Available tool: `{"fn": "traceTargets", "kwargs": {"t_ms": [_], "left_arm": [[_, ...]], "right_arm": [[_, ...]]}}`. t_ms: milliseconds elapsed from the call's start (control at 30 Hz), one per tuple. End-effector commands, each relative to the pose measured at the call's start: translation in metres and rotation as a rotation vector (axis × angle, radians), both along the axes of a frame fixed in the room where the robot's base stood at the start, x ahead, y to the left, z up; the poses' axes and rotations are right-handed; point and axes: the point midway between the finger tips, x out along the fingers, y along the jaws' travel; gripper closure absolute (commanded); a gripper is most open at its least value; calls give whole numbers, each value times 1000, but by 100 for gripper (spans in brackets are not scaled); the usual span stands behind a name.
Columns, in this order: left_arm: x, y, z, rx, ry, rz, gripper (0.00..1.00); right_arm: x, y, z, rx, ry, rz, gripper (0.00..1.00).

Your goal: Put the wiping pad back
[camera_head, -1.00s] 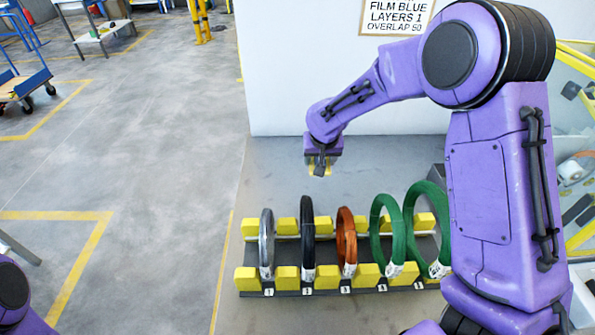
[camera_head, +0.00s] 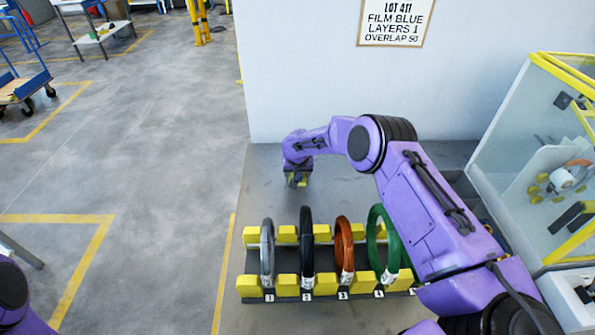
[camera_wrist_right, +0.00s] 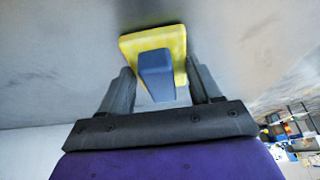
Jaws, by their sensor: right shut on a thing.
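The wiping pad is a yellow block with a blue grip, seen best in the right wrist view (camera_wrist_right: 172,42). My right gripper (camera_wrist_right: 160,78) has a finger on each side of the blue grip and is shut on it. In the head view the right gripper (camera_head: 298,181) is low over the grey surface behind the coil rack, pointing down, and only a little of the pad's yellow shows. I cannot tell whether the pad touches the surface. My left gripper is out of view; only a bit of my left arm shows at the lower left.
A rack (camera_head: 249,286) with yellow blocks holds a silver coil (camera_head: 267,252), a black coil (camera_head: 306,248), an orange coil (camera_head: 344,249) and a green coil (camera_head: 376,235). My right arm hides the rack's right end. A yellow-framed machine (camera_head: 540,160) stands at right. A white wall with a sign (camera_head: 396,23) rises behind.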

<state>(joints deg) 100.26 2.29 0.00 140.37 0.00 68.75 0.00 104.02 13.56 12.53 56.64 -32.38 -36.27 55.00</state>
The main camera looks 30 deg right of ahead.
Motion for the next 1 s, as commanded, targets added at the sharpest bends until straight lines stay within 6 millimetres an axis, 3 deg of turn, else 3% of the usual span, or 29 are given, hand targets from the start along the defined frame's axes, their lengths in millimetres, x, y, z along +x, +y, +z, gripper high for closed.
{"fn": "traceTargets", "kwargs": {"t_ms": [267,300,367,633,767,1000], "left_arm": [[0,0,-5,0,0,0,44],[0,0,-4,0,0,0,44],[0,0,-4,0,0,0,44],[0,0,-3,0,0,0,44],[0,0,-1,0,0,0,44],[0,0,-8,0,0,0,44]], "right_arm": [[0,0,-4,1,-1,-1,66],[0,0,-3,1,-2,-1,30],[0,0,-3,2,-1,-1,12],[0,0,-2,1,-1,-1,12],[-1,2,9,0,-3,2,12],[-22,11,61,0,-4,1,12]]}}
